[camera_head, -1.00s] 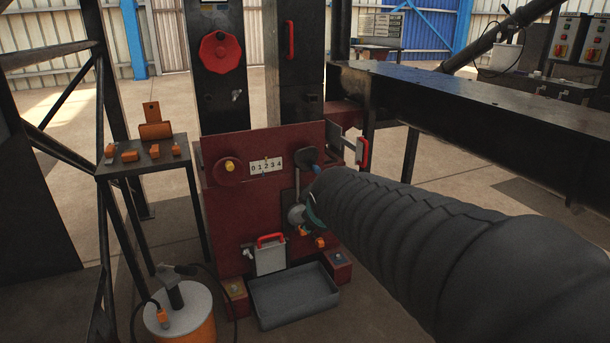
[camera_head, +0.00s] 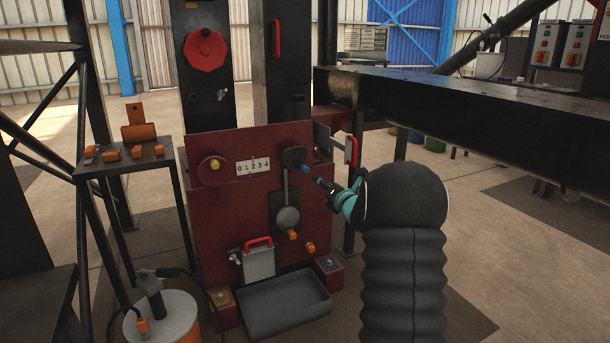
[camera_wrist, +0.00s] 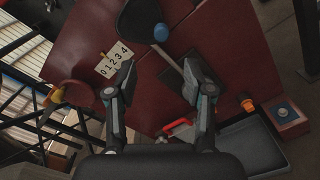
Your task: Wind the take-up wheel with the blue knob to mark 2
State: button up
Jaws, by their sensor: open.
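The take-up wheel is a small dark disc (camera_head: 292,156) at the upper right of the red press panel. Its blue knob (camera_head: 306,169) sticks out at the lower right of the disc. The white scale plate (camera_head: 253,166) with marks 0 to 4 is left of it; the pointer's reading is too small to tell. In the wrist view the dark wheel (camera_wrist: 148,20) and blue knob (camera_wrist: 161,33) are at the top, beyond my fingertips. My gripper (camera_wrist: 159,75) is open and empty, its fingers apart. In the head view my gripper (camera_head: 324,185) is just right of and below the knob.
A red wheel with a yellow knob (camera_head: 214,165) is left of the scale. A grey lever (camera_head: 287,210) hangs below the dark wheel. A red-handled grey plate (camera_head: 259,261) and grey tray (camera_head: 284,304) are lower. A dark beam (camera_head: 460,95) runs behind my arm.

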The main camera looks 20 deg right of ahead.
aim_at(307, 170)
jog(key=shift+n, duration=0.3)
jog(key=w, duration=0.4)
jog(key=w+p, duration=0.1)
jog(key=w, duration=0.9)
jog(key=shift+a+f, duration=0.1)
jog(key=shift+f, duration=0.2)
grip_shut()
